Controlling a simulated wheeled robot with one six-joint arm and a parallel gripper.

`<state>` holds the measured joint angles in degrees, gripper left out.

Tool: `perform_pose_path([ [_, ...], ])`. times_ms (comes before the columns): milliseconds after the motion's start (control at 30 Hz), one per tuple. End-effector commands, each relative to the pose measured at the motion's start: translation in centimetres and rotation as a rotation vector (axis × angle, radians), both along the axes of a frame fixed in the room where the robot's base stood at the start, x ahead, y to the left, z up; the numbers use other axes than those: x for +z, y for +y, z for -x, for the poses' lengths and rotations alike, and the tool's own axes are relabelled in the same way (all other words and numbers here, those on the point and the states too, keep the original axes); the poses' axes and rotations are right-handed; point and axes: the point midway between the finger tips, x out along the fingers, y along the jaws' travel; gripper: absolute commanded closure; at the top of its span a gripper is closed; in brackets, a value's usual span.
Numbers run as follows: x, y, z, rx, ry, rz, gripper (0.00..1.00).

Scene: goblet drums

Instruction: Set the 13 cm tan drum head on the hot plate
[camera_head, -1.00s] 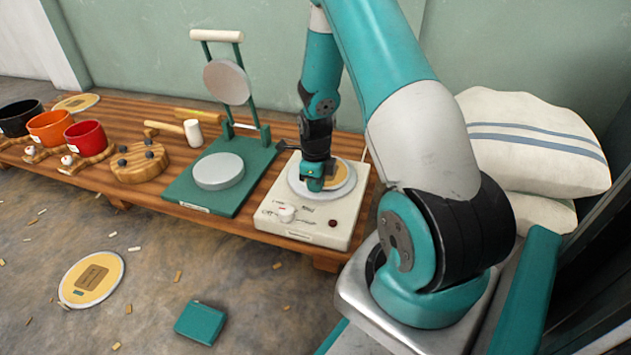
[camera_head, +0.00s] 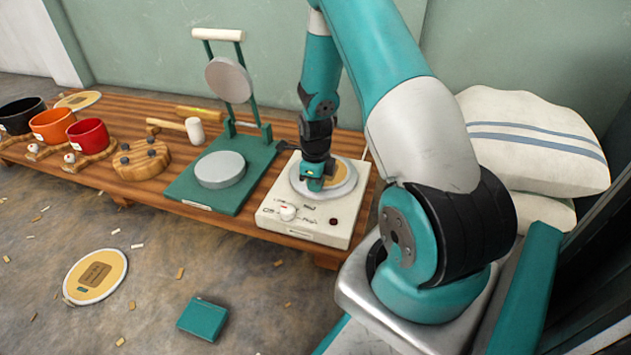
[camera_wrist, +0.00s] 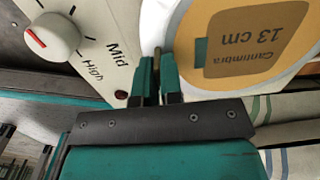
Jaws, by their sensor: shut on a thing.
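The tan drum head (camera_head: 344,172), a flat disc with a pale rim, is at the hot plate's round top. In the wrist view the drum head (camera_wrist: 255,45) reads "Cantimbra 13 cm". The hot plate (camera_head: 310,222) is a cream box with a dial; its dial (camera_wrist: 52,37) and "Mid" and "High" marks show in the wrist view. My gripper (camera_head: 315,183) points down over the plate and is shut on the drum head's edge. In the wrist view my gripper's fingers (camera_wrist: 158,82) are close together beside the disc. I cannot tell whether the disc touches the plate.
A green press stand (camera_head: 203,185) with a grey disc is left of the hot plate. A mallet (camera_head: 194,130), a wooden block (camera_head: 141,161) and coloured pots (camera_head: 88,136) stand farther left. Another tan disc (camera_head: 96,277) and a teal box (camera_head: 203,318) lie on the floor. Sacks (camera_head: 540,150) are at right.

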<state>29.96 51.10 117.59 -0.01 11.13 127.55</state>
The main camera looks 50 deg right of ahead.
Motion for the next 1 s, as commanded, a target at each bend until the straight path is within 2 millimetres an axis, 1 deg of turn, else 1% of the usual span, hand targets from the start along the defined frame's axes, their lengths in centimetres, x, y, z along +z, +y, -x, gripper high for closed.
perform_pose_path([
  [133, 0.0, 0.0, 0.0, 0.0, 0.0, 0.0, 1.0],
  [200, 0.0, 0.0, 0.0, 0.0, 0.0, 0.0, 0.82],
  [267, 0.0, 0.0, 0.0, 0.0, 0.0, 0.0, 0.68],
  [300, 0.0, 0.0, 0.0, 0.0, 0.0, 0.0, 0.63],
  [567, 0.1, 0.0, 0.0, 0.0, 0.0, 0.0, 0.63],
  [667, 0.9, 0.0, 0.0, 0.0, 0.0, 0.0, 0.63],
  [767, 2.6, 0.0, 0.0, 0.0, -0.001, 0.001, 0.63],
  [867, 5.1, 0.0, 0.0, 0.0, -0.003, 0.001, 0.63],
  [1000, 8.9, 0.0, 0.0, 0.0, -0.003, 0.002, 0.63],
])
